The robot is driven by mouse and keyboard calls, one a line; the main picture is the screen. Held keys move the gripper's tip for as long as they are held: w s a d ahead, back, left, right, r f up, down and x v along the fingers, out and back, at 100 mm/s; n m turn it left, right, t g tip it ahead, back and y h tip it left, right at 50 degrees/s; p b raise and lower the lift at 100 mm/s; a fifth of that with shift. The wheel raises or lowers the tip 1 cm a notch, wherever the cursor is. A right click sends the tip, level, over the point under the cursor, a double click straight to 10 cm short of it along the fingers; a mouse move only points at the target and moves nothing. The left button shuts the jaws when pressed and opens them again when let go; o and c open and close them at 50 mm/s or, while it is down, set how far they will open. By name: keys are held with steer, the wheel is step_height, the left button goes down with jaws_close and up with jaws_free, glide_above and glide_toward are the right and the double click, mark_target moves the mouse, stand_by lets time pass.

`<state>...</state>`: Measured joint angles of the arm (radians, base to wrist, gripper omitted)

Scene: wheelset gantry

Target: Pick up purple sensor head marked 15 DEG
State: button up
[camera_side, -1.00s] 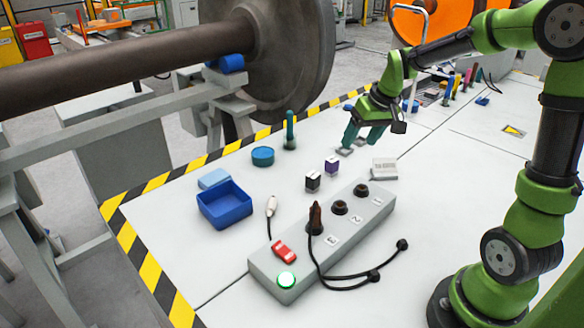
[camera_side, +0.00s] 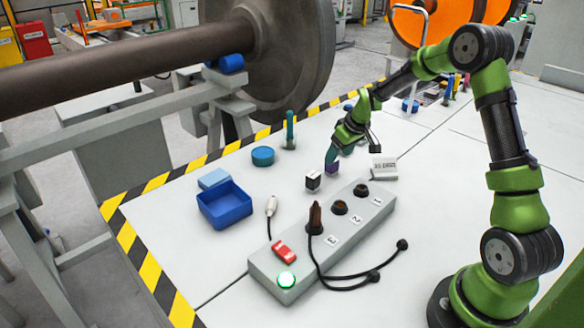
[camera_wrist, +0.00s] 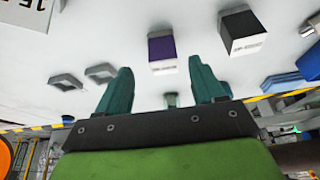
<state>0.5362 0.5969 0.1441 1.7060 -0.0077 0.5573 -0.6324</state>
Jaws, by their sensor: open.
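The purple sensor head (camera_side: 332,168) is a small block with a light label face, standing on the white table. In the wrist view the purple sensor head (camera_wrist: 162,50) lies ahead of and between the two finger lines; its label is too small to read. My gripper (camera_side: 334,156) is right at it in the side view, with a teal finger partly covering it. In the wrist view my gripper (camera_wrist: 163,82) shows two teal fingers spread apart with nothing between them. A black sensor head (camera_side: 313,181) stands just left of the purple one, and also shows in the wrist view (camera_wrist: 241,32).
A grey socket box (camera_side: 265,268) with numbered sockets, cables and a green lit button stands in front. A blue bin (camera_side: 225,207) and round teal container (camera_side: 263,156) are left. Two grey brackets (camera_wrist: 66,81) lie beside the fingers.

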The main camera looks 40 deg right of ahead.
steer(key=shift+w+a+x, duration=0.1)
steer(key=shift+w+x, duration=0.05)
steer(key=shift+x, duration=1.3)
steer(key=shift+w+a+x, duration=0.1)
steer(key=shift+a+x, duration=0.05)
steer(key=shift+x, duration=1.3)
steer(key=shift+r, duration=0.1)
steer(key=c, duration=1.1)
